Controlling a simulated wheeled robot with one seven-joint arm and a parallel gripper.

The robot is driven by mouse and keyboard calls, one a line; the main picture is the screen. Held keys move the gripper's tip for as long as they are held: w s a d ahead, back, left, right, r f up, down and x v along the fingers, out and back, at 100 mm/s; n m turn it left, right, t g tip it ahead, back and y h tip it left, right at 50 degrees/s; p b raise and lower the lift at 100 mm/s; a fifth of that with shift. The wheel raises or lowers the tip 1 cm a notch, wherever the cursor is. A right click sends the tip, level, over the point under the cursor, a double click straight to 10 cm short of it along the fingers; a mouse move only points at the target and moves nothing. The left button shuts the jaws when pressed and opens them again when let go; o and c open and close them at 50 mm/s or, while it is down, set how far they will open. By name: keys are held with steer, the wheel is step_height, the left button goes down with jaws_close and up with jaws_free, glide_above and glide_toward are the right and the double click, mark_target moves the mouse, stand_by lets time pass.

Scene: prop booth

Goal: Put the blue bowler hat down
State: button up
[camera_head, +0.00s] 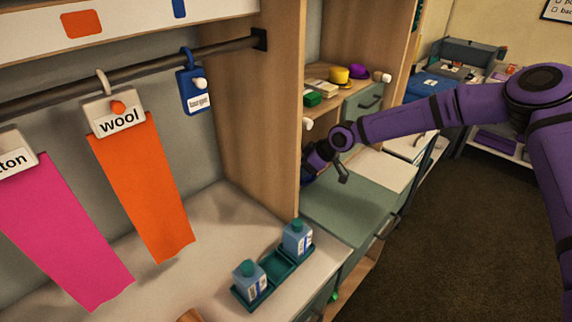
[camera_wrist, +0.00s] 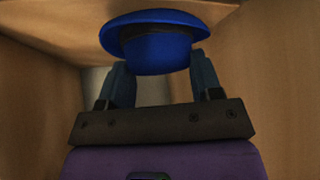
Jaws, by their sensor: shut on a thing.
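The blue bowler hat (camera_wrist: 150,35) fills the top middle of the wrist view. Its brim and rounded crown sit between the two fingers of my gripper (camera_wrist: 161,78), which is shut on it. Wooden walls stand on both sides of it there. In the head view my gripper (camera_head: 311,173) reaches in at the wooden unit's opening, just right of the upright panel. Only a dark blue bit of the hat shows there, mostly hidden by the panel and my gripper. I cannot tell whether the hat touches a surface.
A bare green surface (camera_head: 345,212) lies below my gripper. Two blue bottles stand in a teal tray (camera_head: 263,293) at front. Fabric swatches hang left.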

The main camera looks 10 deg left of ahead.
steer(key=a, duration=0.6)
steer(key=shift+w+a, duration=0.2)
steer(key=shift+w, duration=0.2)
steer(key=shift+w+d+f, duration=0.1)
steer(key=shift+d+f, duration=0.15)
steer(key=shift+f, duration=0.05)
steer(key=shift+f, duration=0.6)
steer(key=o, duration=1)
steer(key=shift+r, duration=0.3)
steer(key=v, duration=0.8)
steer(key=shift+a+r, duration=0.1)
steer(key=shift+a, duration=0.05)
